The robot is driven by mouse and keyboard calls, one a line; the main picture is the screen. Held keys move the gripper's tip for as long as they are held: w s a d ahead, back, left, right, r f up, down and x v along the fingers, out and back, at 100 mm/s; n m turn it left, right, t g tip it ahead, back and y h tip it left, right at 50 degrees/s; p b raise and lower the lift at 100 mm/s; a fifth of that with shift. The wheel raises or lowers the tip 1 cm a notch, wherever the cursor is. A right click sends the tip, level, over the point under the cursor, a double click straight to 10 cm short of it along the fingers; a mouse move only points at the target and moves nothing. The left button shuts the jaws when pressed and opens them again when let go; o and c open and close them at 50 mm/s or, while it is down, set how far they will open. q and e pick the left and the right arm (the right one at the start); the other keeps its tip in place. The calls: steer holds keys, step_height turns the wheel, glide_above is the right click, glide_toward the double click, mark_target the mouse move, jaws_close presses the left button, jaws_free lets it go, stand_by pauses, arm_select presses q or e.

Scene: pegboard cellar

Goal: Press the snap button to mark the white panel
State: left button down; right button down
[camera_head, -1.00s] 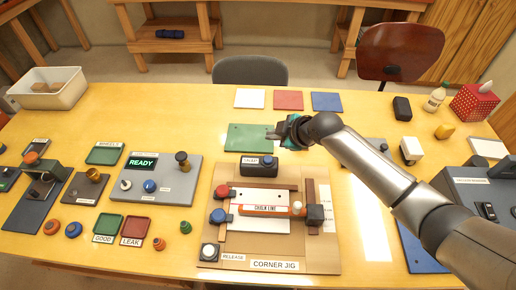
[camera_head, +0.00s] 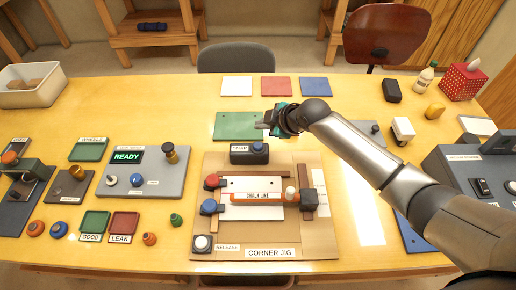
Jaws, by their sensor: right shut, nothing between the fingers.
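The snap button is a dark blue round knob (camera_head: 258,147) on a small black box (camera_head: 242,158) labelled SNAP at the back of the corner jig. The white panel (camera_head: 250,213) lies flat on the jig (camera_head: 225,243). An orange and white bar labelled CHALK LINE (camera_head: 258,196) runs across it and hides part of it. No mark shows on the panel's visible part. My right gripper (camera_head: 264,124) is shut and empty, just behind and above the snap button, apart from it, over the green mat (camera_head: 228,126). My left gripper is out of view.
Red (camera_head: 211,181) and blue (camera_head: 208,206) knobs stand at the panel's left, a dark block (camera_head: 309,200) at its right. A white RELEASE button (camera_head: 201,243) is at the jig's front left. A grey READY console (camera_head: 155,184) stands left. My right arm crosses the table's right side.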

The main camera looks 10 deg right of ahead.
steer(key=b, duration=0.3)
glide_above(261, 147)
step_height(261, 147, down, 4)
steer(key=shift+f, duration=0.2)
steer(key=shift+f+b, duration=0.7)
stand_by(1.1)
steer(key=shift+f, duration=0.4)
steer(key=shift+f+b, duration=0.55)
stand_by(0.6)
stand_by(0.3)
steer(key=shift+r+p, duration=0.95)
steer(key=shift+r, duration=0.1)
